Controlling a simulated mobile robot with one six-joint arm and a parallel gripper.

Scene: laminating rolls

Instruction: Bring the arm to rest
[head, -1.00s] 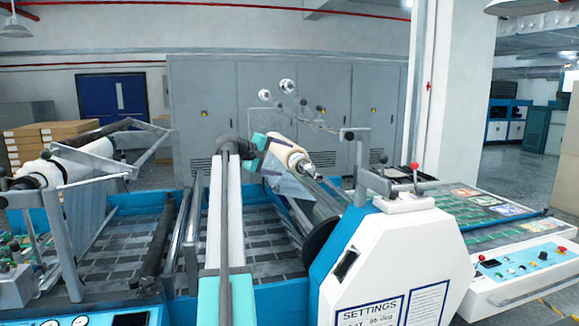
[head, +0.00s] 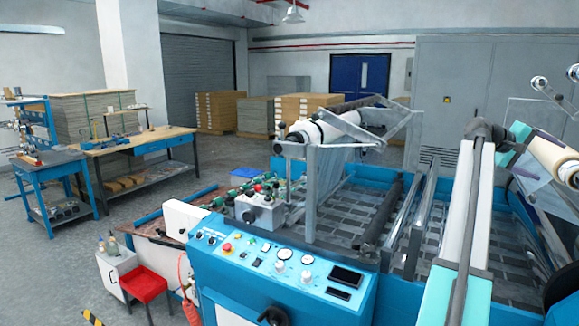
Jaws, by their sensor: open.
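My white and teal arm rises along the right side of the head view. Its dark wrist bends right to my gripper (head: 521,150), whose teal jaws are open. The gripper is beside the near end of a cream roll (head: 558,160) on the laminating machine, at the right edge of the picture. I cannot tell whether the jaws touch the roll.
The blue control panel (head: 285,265) and machine frame fill the front. A white roll (head: 318,130) sits on the machine's left part. A red stool (head: 143,283), workbench (head: 135,145) and stacked boxes (head: 218,112) stand left.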

